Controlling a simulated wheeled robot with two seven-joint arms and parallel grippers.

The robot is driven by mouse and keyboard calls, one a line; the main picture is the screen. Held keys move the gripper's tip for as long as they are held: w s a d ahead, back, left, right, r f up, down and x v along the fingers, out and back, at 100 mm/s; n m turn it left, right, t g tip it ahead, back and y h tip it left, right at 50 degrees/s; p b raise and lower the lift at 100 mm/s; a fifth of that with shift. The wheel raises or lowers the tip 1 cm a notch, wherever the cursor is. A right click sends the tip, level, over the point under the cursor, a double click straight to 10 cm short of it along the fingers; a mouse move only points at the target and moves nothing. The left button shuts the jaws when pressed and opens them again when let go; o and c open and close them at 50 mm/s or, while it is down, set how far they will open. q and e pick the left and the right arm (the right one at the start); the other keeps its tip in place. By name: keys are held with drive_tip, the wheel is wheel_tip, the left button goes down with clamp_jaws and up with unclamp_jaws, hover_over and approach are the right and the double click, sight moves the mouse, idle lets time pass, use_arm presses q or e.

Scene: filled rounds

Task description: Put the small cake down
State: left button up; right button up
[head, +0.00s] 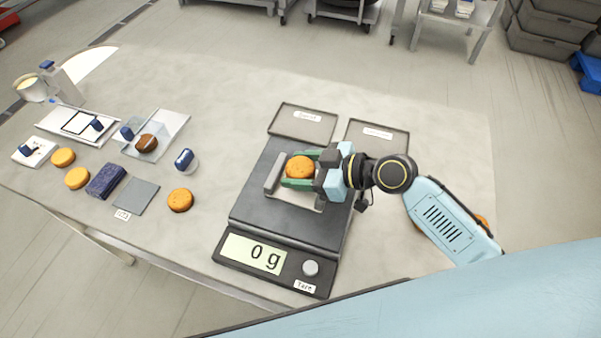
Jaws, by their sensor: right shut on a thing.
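A small round orange-brown cake (300,167) is between the green-lined fingers of my right gripper (300,171). The gripper is shut on it, over the pan of the dark scale (325,242). Whether the cake touches the pan cannot be told. The scale's display (254,254) reads 0 g. A pale square (289,194) on the scale shows partly under the gripper. My left gripper is not in view.
Behind the scale lie two grey labelled trays (303,122) (377,135), both empty. More cakes (180,200) (77,178) (63,157), a folded dark cloth (106,181) and a grey mat (137,196) lie at the left. Another cake (482,221) is partly hidden behind my right arm.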

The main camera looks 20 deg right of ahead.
drive_tip(key=shift+f, duration=0.75)
drive_tip(key=shift+f, duration=0.2)
drive_tip(key=o, duration=0.7)
